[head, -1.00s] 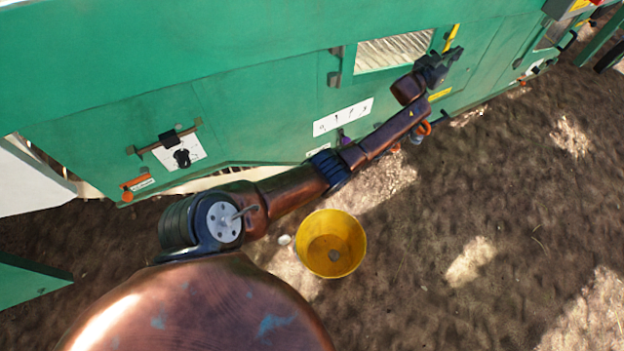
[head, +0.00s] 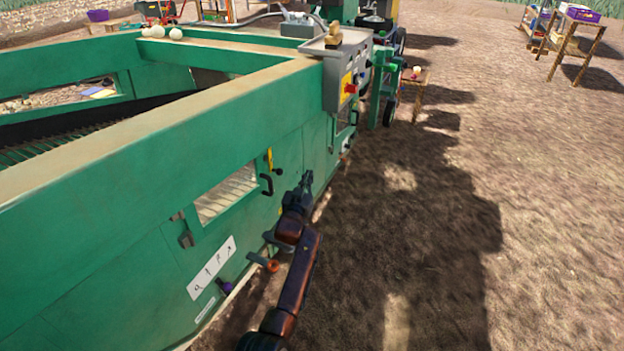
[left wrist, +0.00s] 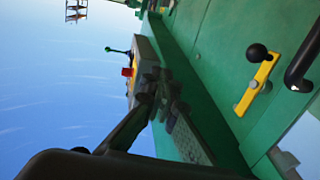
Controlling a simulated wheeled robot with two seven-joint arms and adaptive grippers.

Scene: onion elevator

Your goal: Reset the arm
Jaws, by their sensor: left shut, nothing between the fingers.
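My left arm reaches up from the bottom of the head view, beside the green machine's side wall. My left gripper (head: 306,184) is dark, shut and empty. It points away from me, just right of the yellow lever plate (head: 269,160) and the black handle (head: 267,184). In the left wrist view the gripper (left wrist: 158,88) shows as dark parts, partly in front of the control box. The yellow lever with a black knob (left wrist: 258,78) stands at the right there. My right gripper is not in view.
The green onion elevator (head: 110,265) fills the left. Its grey control box (head: 347,75) has a red button (head: 349,88). An orange-ended handle (head: 271,265) sticks out near my forearm. A small wooden stool (head: 415,78) stands farther back. Open dirt ground (head: 545,230) lies to the right.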

